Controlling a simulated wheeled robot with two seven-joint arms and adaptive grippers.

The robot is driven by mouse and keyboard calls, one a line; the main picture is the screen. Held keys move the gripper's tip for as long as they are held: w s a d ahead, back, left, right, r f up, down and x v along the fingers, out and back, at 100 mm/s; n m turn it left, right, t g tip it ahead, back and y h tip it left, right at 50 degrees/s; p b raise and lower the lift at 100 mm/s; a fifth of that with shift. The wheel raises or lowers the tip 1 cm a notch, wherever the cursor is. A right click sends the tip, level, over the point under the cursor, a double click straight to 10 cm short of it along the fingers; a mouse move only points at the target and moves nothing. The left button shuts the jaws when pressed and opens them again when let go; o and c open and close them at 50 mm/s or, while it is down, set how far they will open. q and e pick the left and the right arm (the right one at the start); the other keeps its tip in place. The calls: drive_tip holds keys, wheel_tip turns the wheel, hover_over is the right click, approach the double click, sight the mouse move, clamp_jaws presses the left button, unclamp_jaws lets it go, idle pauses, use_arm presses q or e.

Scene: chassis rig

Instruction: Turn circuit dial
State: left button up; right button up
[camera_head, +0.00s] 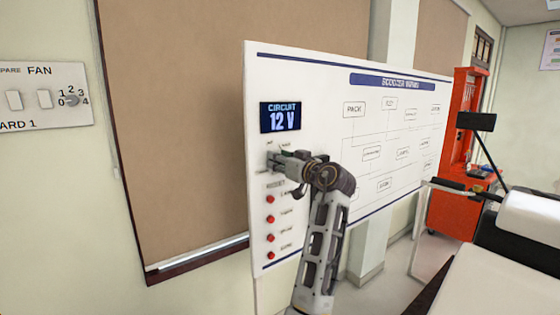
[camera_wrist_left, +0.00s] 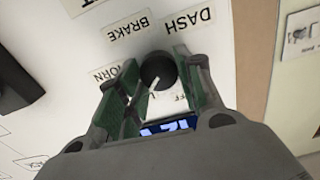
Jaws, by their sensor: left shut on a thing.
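The circuit board (camera_head: 262,215) is a white upright panel. Its dark display (camera_head: 281,117) reads "CIRCUIT 12 V". My left gripper (camera_head: 277,161) is at the board just below the display, and its fingers hide the dial in the head view. In the left wrist view, the round black dial (camera_wrist_left: 158,70) with a white pointer mark sits between the fingertips of my left gripper (camera_wrist_left: 160,82), which is shut on it. Labels DASH (camera_wrist_left: 203,20), BRAKE (camera_wrist_left: 129,29) and HORN surround the dial, upside down in that view. The pointer mark slants toward the display side. My right gripper is not in view.
Several red buttons (camera_head: 270,218) run down the board below the gripper. A fan switch panel (camera_head: 42,97) is on the wall at left.

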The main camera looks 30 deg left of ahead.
use_arm(q)
drive_tip(key=shift+w+d+m+p, duration=0.1)
drive_tip(key=shift+m+p, duration=1.4)
drive_tip(key=shift+m, duration=1.3)
drive_tip(key=shift+w+m+p, duration=0.1)
drive_tip(key=shift+m+p, duration=1.4)
drive_tip(key=shift+m, duration=1.3)
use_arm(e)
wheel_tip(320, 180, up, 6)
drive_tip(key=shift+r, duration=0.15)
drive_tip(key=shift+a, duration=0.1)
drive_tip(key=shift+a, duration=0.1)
use_arm(q)
drive_tip(key=o, duration=1)
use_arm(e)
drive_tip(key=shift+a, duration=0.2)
use_arm(q)
drive_tip(key=shift+o, duration=0.2)
drive_tip(key=v, duration=0.7)
drive_tip(key=shift+d, duration=0.25)
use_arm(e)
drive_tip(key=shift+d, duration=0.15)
